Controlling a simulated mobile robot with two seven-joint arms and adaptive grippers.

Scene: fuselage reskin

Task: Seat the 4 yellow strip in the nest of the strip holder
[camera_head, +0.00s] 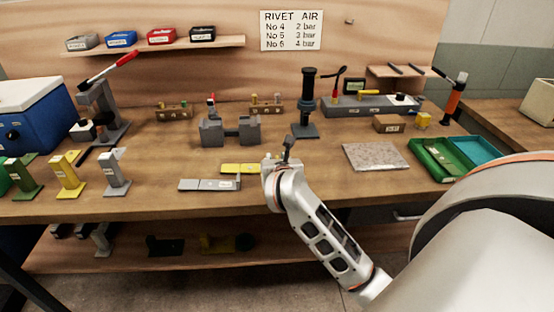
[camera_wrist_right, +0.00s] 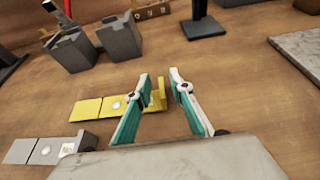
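A flat yellow piece (camera_head: 241,168), which looks like the yellow strip, lies on the bench in the middle; the wrist view shows it too (camera_wrist_right: 92,108), with a small round white mark and a raised yellow end. I cannot read a number on it. My right gripper (camera_wrist_right: 160,75) is open and empty, its teal-padded fingers above the bench. The raised yellow end shows between the fingers, close to the left one; I cannot tell if they touch. A similar grey piece (camera_head: 208,184) lies in front. I cannot tell which part is the strip holder's nest. My left gripper is not in view.
A grey two-block fixture (camera_head: 230,131) stands behind the yellow piece. A black upright tool (camera_head: 306,105) stands behind my right gripper. A speckled slab (camera_head: 376,156) and a green tray (camera_head: 432,160) lie to the right. Coloured stands (camera_head: 66,176) line the left front.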

